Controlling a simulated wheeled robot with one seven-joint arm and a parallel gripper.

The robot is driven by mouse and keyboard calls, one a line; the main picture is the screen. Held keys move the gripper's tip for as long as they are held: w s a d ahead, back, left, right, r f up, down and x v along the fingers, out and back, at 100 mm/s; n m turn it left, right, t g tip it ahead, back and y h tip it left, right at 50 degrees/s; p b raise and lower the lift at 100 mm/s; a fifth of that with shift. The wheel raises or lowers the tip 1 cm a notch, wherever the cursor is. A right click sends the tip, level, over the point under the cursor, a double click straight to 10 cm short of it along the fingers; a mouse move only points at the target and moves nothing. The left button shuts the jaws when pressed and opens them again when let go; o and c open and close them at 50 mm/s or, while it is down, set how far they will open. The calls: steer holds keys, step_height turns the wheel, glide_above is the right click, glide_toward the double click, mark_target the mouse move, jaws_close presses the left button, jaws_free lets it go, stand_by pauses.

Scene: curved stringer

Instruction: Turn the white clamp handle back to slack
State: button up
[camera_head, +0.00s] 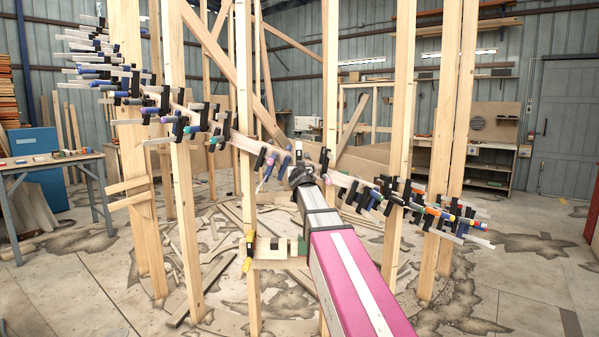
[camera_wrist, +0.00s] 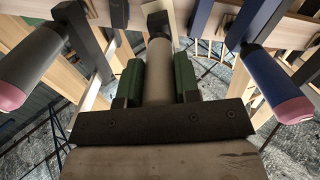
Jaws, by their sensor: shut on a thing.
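The white clamp handle (camera_wrist: 159,62) stands upright in the middle of the wrist view, below a dark clamp head (camera_wrist: 160,24) at the wooden beam. My gripper (camera_wrist: 158,82) has its two green-padded fingers on either side of the handle and is shut on it. In the head view my gripper (camera_head: 302,176) is at the curved row of clamps, in the middle of the picture. There my own wrist hides the white handle. How far the handle is turned cannot be told.
A dark handle with a pink end (camera_wrist: 32,68) hangs close at left in the wrist view, and a blue one (camera_wrist: 268,82) close at right. Wooden posts (camera_head: 249,130) stand around. A small wooden shelf (camera_head: 283,263) sits low. A workbench (camera_head: 52,162) is at left.

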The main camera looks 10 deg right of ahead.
steer(key=n, duration=1.3)
steer(key=shift+n, duration=0.4)
steer(key=n, duration=1.2)
steer(key=shift+n, duration=0.4)
steer(key=o, duration=0.9)
